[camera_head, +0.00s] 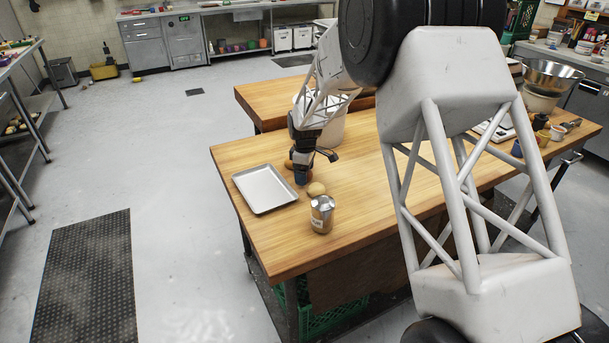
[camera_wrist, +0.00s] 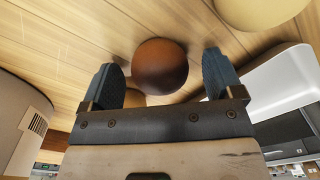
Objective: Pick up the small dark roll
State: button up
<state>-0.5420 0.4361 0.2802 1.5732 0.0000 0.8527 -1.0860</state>
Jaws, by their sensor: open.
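The dark brown round roll (camera_wrist: 160,65) lies on the wooden table, between the two fingers of my gripper (camera_wrist: 159,62) in the wrist view. There is a gap on each side of it, so the fingers do not appear to touch it. My gripper is open and empty, pointing down at the table beside the tray in the head view (camera_head: 301,180). A second brown roll (camera_wrist: 134,98) shows partly behind the dark one, mostly hidden by my gripper. In the head view, my gripper hides most of the brown rolls.
A pale roll (camera_head: 316,189) lies close to my gripper, also seen in the wrist view (camera_wrist: 262,8). A metal-lidded jar (camera_head: 321,216) stands in front of it. An empty metal tray (camera_head: 264,188) lies to the left. A white container (camera_head: 329,128) stands behind.

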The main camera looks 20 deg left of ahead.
jog(key=shift+f, duration=0.25)
jog(key=shift+c, duration=0.5)
jog(key=c, duration=0.7)
